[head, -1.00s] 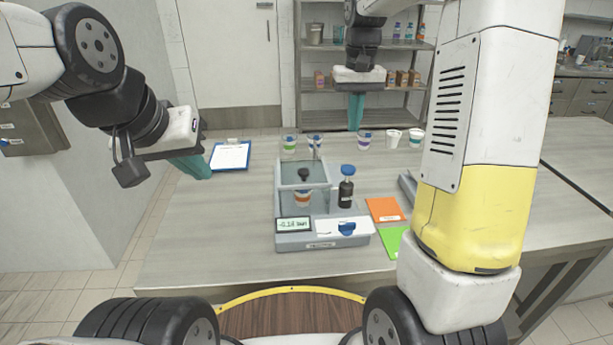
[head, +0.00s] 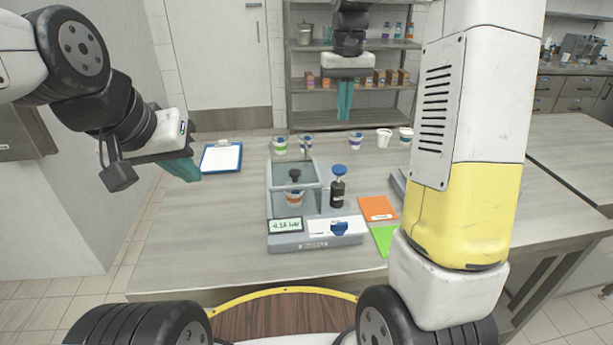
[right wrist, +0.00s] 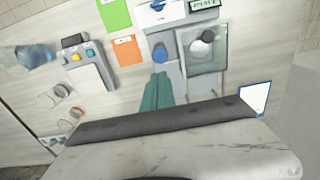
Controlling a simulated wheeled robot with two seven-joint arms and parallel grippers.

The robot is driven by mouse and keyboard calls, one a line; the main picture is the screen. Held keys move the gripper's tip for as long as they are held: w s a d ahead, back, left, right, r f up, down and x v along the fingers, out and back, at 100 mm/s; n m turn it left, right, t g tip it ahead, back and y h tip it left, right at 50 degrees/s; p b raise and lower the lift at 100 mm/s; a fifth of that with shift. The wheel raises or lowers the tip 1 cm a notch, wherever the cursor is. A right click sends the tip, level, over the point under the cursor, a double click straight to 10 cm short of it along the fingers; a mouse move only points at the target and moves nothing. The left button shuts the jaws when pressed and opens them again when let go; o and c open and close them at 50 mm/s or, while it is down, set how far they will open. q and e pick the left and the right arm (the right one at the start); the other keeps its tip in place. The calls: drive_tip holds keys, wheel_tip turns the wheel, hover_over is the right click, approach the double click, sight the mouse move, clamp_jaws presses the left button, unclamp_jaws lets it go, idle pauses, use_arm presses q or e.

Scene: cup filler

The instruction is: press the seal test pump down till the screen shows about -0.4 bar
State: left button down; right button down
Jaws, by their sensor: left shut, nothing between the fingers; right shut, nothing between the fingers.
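The seal test pump is a black cylinder (head: 338,189) with a blue cap (head: 340,169), upright on the right side of the grey tester (head: 308,242). The tester's screen (head: 285,225) shows a small negative bar reading, too blurred to read surely. A cup (head: 294,198) sits in the tester's clear-walled chamber. My right gripper (head: 344,119) is shut and empty, raised above and behind the pump. In the right wrist view its teal fingers (right wrist: 158,76) point at the blue cap (right wrist: 160,53), apart from it. My left gripper (head: 190,176) is shut and empty, left of the tester.
An orange card (head: 377,208) and a green card (head: 384,238) lie right of the tester. Several cups stand behind it, including a white one (head: 384,138). A clipboard (head: 222,158) lies at the back left. The table (head: 200,240) is clear left of the tester.

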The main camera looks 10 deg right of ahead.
sight(339, 167)
drive_tip(key=shift+r, duration=0.15)
wheel_tip(339, 167, down, 14)
idle(0.7)
drive_tip(key=shift+s+f, duration=0.15)
drive_tip(key=shift+f, duration=1.7)
drive_tip(key=shift+r, duration=0.1)
wheel_tip(339, 167, up, 14)
drive_tip(key=shift+w, duration=0.2)
